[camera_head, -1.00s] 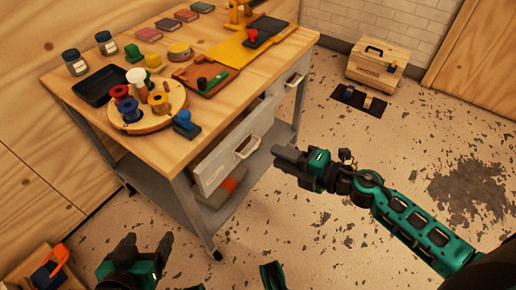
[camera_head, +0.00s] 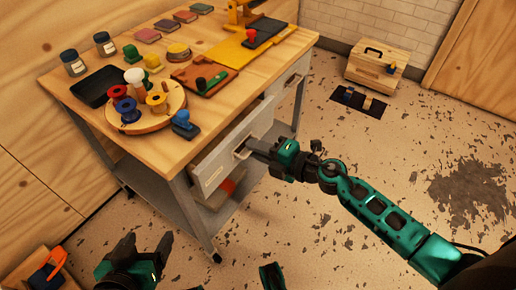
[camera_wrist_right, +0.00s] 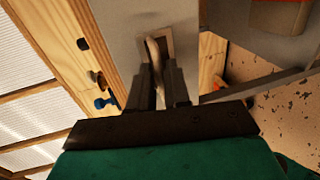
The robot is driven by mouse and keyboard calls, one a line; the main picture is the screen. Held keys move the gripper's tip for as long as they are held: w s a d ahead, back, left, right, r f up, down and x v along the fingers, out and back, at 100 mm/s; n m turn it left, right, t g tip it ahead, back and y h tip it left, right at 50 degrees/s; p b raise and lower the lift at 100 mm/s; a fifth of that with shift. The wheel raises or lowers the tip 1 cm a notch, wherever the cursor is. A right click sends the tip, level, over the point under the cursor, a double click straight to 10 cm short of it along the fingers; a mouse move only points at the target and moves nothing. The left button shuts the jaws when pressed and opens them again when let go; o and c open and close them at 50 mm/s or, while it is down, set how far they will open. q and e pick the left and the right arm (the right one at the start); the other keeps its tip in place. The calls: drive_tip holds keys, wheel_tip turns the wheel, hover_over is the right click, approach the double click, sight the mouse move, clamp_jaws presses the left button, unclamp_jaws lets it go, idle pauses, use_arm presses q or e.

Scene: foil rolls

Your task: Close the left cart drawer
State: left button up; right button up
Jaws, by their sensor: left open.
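The left cart drawer (camera_head: 211,168) has a grey front and stands out a little from under the cart's wooden top. Its light handle shows between my right fingertips in the right wrist view (camera_wrist_right: 156,50). My right gripper (camera_head: 247,148) is at this handle, with one finger on each side of it. I cannot tell whether the fingers press on it. In the right wrist view my right gripper (camera_wrist_right: 160,85) hides part of the handle. My left gripper (camera_head: 147,247) is open and empty, low at the left, apart from the cart.
The cart's top (camera_head: 165,155) holds a round wooden tray (camera_head: 146,124) with spools, a black tray, jars and a blue stamp-like object (camera_head: 184,122) near the front edge. A second drawer (camera_head: 290,82) is at the right. A wooden box (camera_head: 378,66) stands on the floor.

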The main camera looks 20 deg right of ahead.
clamp_jaws()
use_arm(q)
drive_tip(key=shift+f, duration=0.25)
drive_tip(key=shift+a+r, duration=0.1)
drive_tip(key=shift+r, duration=0.1)
idle(0.4)
